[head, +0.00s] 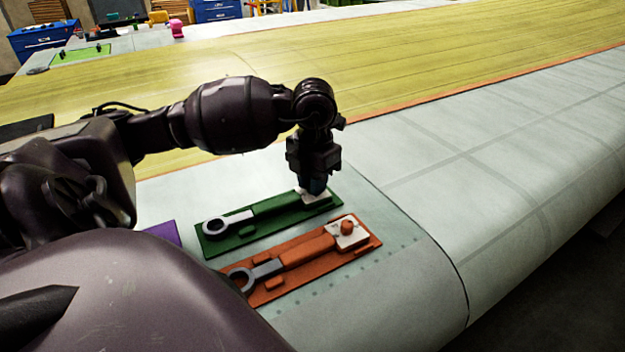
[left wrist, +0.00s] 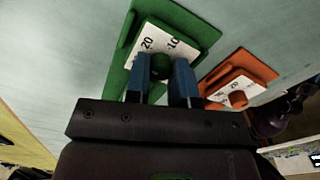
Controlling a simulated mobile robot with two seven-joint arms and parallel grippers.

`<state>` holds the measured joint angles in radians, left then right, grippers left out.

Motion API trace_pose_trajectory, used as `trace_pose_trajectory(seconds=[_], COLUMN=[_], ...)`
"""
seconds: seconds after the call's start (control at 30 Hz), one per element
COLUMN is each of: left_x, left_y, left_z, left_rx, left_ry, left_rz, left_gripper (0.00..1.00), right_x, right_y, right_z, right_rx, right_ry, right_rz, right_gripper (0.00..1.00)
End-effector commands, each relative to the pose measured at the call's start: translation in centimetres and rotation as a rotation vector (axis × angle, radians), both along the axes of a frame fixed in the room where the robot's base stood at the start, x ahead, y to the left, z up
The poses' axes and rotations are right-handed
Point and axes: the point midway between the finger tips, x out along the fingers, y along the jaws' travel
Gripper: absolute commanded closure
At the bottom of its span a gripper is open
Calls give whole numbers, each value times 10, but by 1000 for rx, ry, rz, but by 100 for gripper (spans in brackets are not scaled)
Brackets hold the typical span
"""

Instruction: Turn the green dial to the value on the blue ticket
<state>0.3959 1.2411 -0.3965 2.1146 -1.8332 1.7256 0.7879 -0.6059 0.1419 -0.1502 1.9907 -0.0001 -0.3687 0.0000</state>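The green dial (left wrist: 160,66) is a round knob on a white plate with printed numbers, 20 and 10 among them, on a green tool board (head: 239,236). My left gripper (head: 315,188) points down over the dial. In the left wrist view, its blue fingers (left wrist: 162,80) stand on either side of the knob, which fills the gap between them, so it looks shut on the knob. The knob's pointer and setting cannot be read. No blue ticket shows in either view. My right gripper is not in view.
An orange board (head: 267,291) with a wrench and orange dial (head: 347,227) lies close in front of the green one. A purple piece (head: 163,233) is partly hidden behind my arm. The pale wing surface (head: 460,160) to the right is clear, with its curved edge beyond.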

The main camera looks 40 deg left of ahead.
Motion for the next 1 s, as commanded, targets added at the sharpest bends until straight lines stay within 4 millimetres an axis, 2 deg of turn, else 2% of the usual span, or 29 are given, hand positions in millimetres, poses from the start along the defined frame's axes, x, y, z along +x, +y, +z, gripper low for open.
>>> trace_pose_trajectory(seconds=[0.03,0.07,0.27,0.6,0.8,1.0], left_x=[0,0,0,1,0,0], left_y=[0,0,1,1,0,0], left_z=[0,0,-1,-4,-1,1], left_rx=[0,0,3,3,0,0], left_ry=[0,0,-2,0,0,-1], left_rz=[0,0,-41,-320,-395,-399], left_gripper=[96,100,100,100,100,100], right_x=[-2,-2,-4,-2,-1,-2], right_y=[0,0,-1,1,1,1], right_z=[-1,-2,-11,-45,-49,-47], right_rx=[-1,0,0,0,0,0], right_ry=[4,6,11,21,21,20], right_rz=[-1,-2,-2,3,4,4], right_gripper=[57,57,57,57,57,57])
